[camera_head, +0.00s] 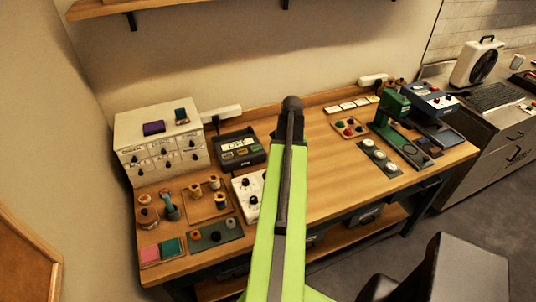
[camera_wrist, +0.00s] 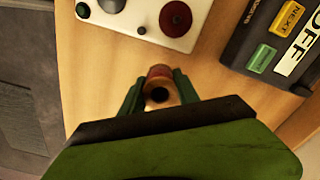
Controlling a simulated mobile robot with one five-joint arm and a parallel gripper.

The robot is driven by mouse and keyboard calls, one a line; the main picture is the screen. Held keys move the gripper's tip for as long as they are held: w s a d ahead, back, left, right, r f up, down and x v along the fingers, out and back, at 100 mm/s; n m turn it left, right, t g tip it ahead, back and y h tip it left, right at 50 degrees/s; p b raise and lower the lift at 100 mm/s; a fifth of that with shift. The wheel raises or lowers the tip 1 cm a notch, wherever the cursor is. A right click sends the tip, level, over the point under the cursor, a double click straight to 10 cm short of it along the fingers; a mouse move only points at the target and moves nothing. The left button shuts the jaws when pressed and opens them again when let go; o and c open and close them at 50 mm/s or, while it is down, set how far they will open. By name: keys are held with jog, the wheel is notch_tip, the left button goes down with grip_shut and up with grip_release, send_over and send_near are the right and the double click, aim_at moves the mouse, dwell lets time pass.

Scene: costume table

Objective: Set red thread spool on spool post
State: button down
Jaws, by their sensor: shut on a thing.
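In the wrist view my gripper (camera_wrist: 160,91) is shut on a small spool (camera_wrist: 159,74) with wooden-coloured ends, a dark centre hole and a reddish band. One end of the spool faces the camera between the two green fingers. It is over bare wooden tabletop. In the head view my raised green arm hides the gripper and the held spool. A wooden tray (camera_head: 221,212) at the table's left holds several spools standing upright. I cannot tell which part there is the spool post.
A white knob panel (camera_wrist: 150,18) and a dark display box (camera_wrist: 262,65) lie close beyond the spool. A dark mat (camera_head: 231,235), pink and teal patches (camera_head: 150,253) and a white drawer cabinet (camera_head: 140,128) crowd the left. The table's middle right (camera_head: 335,180) is clear.

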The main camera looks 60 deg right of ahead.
jog(key=w+a+r+p, duration=0.1)
jog(key=a, duration=0.1)
jog(key=w+a+r+p, duration=0.1)
jog(key=w+a+r, duration=0.1)
jog(key=w+a+r+p, duration=0.1)
jog(key=a, duration=0.1)
jog(key=shift+w+a+r, duration=0.25)
jog(key=shift+a+r, duration=0.1)
jog(key=shift+a, duration=0.05)
jog(key=shift+w+a, duration=0.2)
notch_tip(320, 180, down, 6)
jog(key=b, duration=0.5)
jog(key=shift+b, duration=0.35)
jog(key=shift+f+b, duration=0.6)
jog(key=shift+f, duration=0.1)
jog(key=c, duration=1.2)
grip_release()
jog(key=shift+r, duration=0.1)
jog(key=shift+o, duration=0.2)
notch_tip(320, 180, up, 11)
jog(key=p, duration=1.1)
jog(key=shift+s, duration=0.1)
